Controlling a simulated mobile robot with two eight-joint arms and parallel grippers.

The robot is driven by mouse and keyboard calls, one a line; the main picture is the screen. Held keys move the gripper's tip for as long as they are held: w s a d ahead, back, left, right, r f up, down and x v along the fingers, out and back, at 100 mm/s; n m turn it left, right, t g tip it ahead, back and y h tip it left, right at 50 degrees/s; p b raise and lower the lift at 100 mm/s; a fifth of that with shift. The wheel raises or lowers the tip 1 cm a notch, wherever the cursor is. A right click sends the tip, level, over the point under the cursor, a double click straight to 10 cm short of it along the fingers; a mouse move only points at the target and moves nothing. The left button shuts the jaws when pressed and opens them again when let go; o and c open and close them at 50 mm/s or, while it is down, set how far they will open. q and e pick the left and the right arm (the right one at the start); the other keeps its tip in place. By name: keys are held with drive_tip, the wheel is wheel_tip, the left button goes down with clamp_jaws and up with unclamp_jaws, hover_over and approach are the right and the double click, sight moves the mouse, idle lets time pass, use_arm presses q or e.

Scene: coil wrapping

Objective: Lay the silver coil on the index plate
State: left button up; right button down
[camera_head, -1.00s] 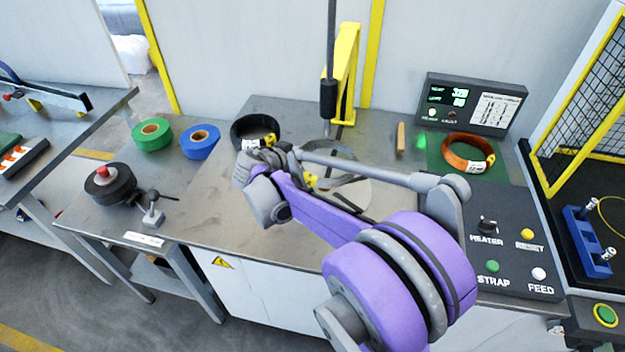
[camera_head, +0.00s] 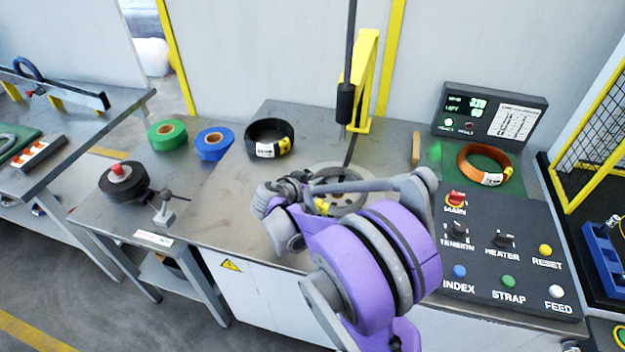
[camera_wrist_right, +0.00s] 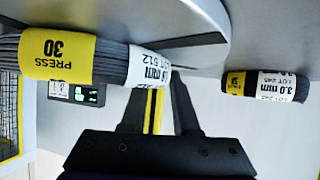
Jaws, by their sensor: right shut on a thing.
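The silver coil (camera_wrist_right: 100,60) is a grey wire ring with a yellow PRESS 30 tag and a white label, large in the right wrist view. My right gripper (camera_wrist_right: 158,78) is shut on it. In the head view, my purple right arm partly hides the silver coil (camera_head: 352,203), which shows at the round grey index plate (camera_head: 322,170). The plate (camera_wrist_right: 208,18) also shows behind the coil in the wrist view. I cannot tell whether the coil touches it. My right gripper's fingertips are hidden in the head view. My left gripper is out of view.
A black coil (camera_head: 268,137) lies left of the plate, and a copper coil (camera_head: 484,160) on a green mat at right. A yellow post with a dark vertical rod (camera_head: 345,100) stands behind the plate. A button panel (camera_head: 500,250) lies at right; tape rolls (camera_head: 213,145) at left.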

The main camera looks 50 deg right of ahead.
drive_tip(key=c, duration=0.7)
unclamp_jaws()
drive_tip(key=shift+o, duration=0.2)
drive_tip(key=shift+r, duration=0.1)
drive_tip(key=v, duration=1.2)
drive_tip(key=s+a+f+n+y, duration=0.1)
drive_tip(key=s+a+n+y, duration=0.1)
drive_tip(key=a, duration=0.2)
drive_tip(key=s+a+f+n+t+y, duration=0.1)
drive_tip(key=s+a+f+n+y, duration=0.1)
drive_tip(key=a+n, duration=0.1)
drive_tip(key=s+a+f+n+y+p, duration=0.1)
drive_tip(key=s+a+f+n+y, duration=0.1)
drive_tip(key=a, duration=0.3)
drive_tip(key=shift+s+f+n+t, duration=0.1)
drive_tip(key=shift+s+n+t, duration=0.2)
drive_tip(key=shift+n, duration=0.3)
drive_tip(key=s+a+f+n+y, duration=0.1)
drive_tip(key=s+a+n+y, duration=0.2)
drive_tip(key=a, duration=0.3)
drive_tip(key=s+a+f+n+t+y, duration=0.1)
drive_tip(key=s+a+f+n+y, duration=0.1)
drive_tip(key=a, duration=0.4)
drive_tip(key=n+y, duration=0.1)
drive_tip(key=n, duration=0.1)
drive_tip(key=shift+s+a+n+t, duration=0.2)
drive_tip(key=shift+s+n+t, duration=0.1)
drive_tip(key=shift+s, duration=0.1)
